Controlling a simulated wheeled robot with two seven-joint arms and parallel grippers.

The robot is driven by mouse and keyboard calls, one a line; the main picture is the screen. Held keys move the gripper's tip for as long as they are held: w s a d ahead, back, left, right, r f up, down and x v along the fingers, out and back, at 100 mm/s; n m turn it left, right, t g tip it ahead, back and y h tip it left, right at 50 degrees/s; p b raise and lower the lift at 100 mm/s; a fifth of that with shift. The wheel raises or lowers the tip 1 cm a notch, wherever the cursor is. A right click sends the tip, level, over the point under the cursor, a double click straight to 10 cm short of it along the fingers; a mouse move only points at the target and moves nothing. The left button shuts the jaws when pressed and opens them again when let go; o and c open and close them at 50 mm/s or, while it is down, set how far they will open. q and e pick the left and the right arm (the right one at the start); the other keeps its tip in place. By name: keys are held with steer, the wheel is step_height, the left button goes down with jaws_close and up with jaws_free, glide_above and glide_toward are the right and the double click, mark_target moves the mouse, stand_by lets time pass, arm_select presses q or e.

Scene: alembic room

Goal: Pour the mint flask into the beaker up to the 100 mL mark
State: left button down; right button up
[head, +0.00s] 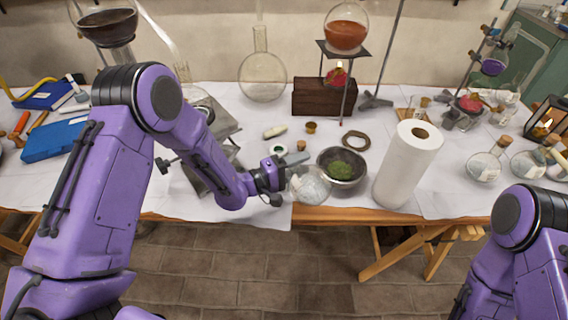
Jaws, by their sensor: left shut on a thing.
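My left gripper (289,166) is near the front edge of the table, shut on a clear, round-bodied glass flask (311,186). The flask looks tilted, and the gripper covers part of it. I cannot tell a mint tint or a liquid level in it. A glass vessel (193,94), possibly the beaker, stands at the left by a grey metal apparatus, partly hidden behind my left arm. No 100 mL mark can be read. My right arm shows at the lower right, but its gripper is out of view.
A dark bowl with green matter (342,167) is just right of the held flask, then a paper towel roll (407,165). A large empty round flask (262,77) stands behind. A tripod holds an orange flask (346,29). Corked flasks (484,166) stand right.

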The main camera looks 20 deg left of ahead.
arm_select(q)
steer(key=shift+w+a+r+n+p, duration=0.1)
steer(key=shift+r+n+p, duration=0.15)
steer(key=shift+n+p, duration=0.4)
stand_by(3.3)
